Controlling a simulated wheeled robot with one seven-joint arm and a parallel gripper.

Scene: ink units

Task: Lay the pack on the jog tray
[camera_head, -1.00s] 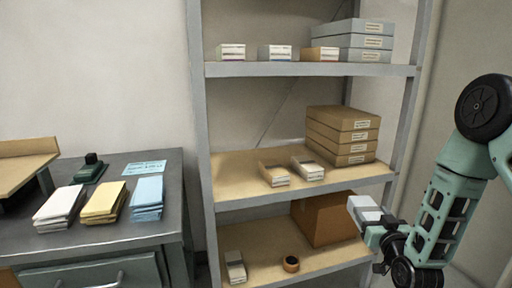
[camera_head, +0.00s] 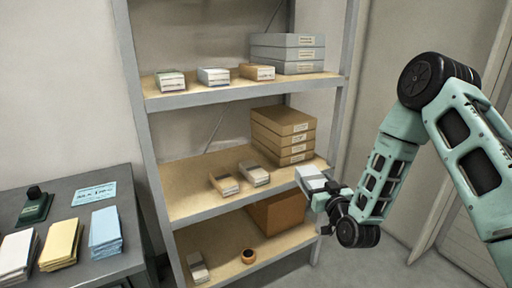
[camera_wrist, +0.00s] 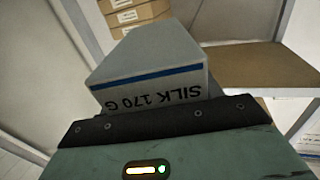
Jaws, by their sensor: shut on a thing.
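My gripper (camera_head: 334,197) is shut on a pack (camera_head: 311,179) at the right of the head view, in front of the shelf unit's right post. The pack is a pale grey-white block. In the wrist view the pack (camera_wrist: 150,65) juts out beyond the gripper's dark edge, with a blue stripe and upside-down print reading "SILK 170 G". The fingertips are hidden there. I cannot make out a jog tray in the current frames.
A metal shelf unit (camera_head: 160,205) with wooden boards holds small packs, brown boxes (camera_head: 284,135) and grey boxes (camera_head: 286,53). A tape roll (camera_head: 248,256) lies on the bottom shelf. A grey desk (camera_head: 75,185) at left carries paper stacks (camera_head: 104,232) and a green stamp-like object (camera_head: 35,205).

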